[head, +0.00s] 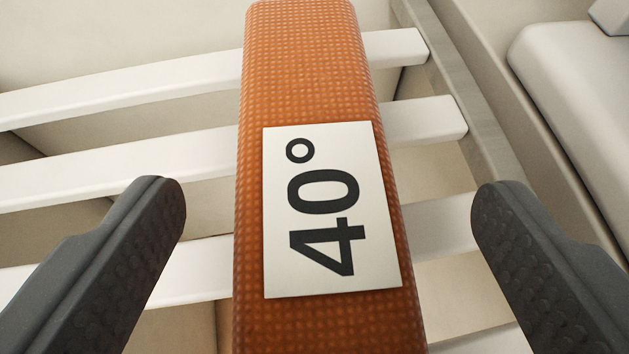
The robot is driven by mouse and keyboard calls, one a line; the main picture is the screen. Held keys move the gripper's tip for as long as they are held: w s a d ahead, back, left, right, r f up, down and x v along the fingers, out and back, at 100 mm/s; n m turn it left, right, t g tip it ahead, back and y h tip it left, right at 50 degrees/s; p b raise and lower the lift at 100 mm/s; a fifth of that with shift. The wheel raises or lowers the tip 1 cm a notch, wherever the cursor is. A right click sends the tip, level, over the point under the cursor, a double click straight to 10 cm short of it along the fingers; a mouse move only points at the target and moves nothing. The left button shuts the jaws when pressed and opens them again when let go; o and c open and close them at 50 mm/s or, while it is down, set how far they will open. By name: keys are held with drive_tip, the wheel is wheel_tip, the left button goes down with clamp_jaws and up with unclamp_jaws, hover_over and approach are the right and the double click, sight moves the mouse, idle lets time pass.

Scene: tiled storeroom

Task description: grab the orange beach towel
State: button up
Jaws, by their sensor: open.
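The orange beach towel (312,70) is a long folded bar with a waffle-like texture, running from the top to the bottom of the head view. A white label (375,150) with "40°" in black is on its upper face. The towel lies across several white slats. My gripper (328,205) is open, with one dark finger on each side of the towel and a clear gap between each finger and the towel. The towel's near end is cut off by the bottom edge of the view.
White slats (140,83) run crosswise under the towel, with gaps between them. A grey rail (465,95) stands at their right ends. A pale rounded object (575,80) is at the far right. A beige surface shows below the slats.

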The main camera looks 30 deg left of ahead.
drive_tip(key=shift+x, duration=1.5)
drive_tip(key=shift+r, duration=0.1)
drive_tip(key=c, duration=1.2)
drive_tip(key=shift+c, duration=0.2)
